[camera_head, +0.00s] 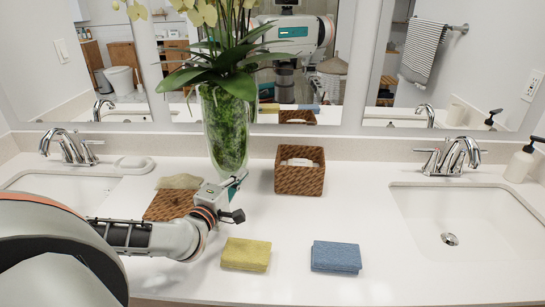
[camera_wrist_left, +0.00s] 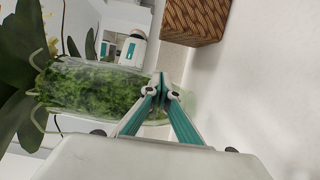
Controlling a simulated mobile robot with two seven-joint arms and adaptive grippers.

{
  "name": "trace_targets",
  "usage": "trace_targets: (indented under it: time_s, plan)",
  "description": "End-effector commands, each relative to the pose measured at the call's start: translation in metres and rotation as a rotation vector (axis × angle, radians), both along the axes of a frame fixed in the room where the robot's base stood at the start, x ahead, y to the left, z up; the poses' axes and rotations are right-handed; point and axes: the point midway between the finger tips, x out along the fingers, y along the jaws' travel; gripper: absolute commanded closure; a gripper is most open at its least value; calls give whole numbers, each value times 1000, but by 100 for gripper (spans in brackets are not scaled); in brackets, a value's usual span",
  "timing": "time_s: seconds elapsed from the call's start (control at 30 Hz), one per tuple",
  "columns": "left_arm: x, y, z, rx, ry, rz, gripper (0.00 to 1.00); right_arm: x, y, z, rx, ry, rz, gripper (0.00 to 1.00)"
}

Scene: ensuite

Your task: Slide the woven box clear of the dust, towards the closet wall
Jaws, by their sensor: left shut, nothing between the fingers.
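A brown woven box (camera_head: 300,180) with something white inside stands upright on the white counter, against the low backsplash and left of the right sink. Its woven side also shows at the top of the left wrist view (camera_wrist_left: 197,20). My left gripper (camera_head: 241,177) is shut and empty, to the left of the box with a gap between them, near the foot of the glass vase. Its closed fingertips show in the left wrist view (camera_wrist_left: 161,82). I cannot make out any dust on the counter. My right gripper is not in view.
The tall glass vase (camera_head: 224,130) of orchids stands close behind my left gripper. A second woven piece (camera_head: 168,205) with a beige cloth lies left of it. A yellow cloth (camera_head: 246,254) and a blue cloth (camera_head: 336,256) lie in front. The counter right of the box is clear.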

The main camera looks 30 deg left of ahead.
Motion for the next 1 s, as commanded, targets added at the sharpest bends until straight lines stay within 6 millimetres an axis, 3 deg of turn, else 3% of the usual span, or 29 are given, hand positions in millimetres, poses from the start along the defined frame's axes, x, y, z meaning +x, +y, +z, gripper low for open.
trace_targets:
  time_s: [0.57,0.8,1.0]
  plan:
    - [95,18,1,-2,-4,1,100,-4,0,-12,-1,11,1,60]
    - [106,-12,1,-3,-2,-2,100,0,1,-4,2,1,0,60]
    - [109,-19,0,0,0,-1,100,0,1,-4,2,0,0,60]
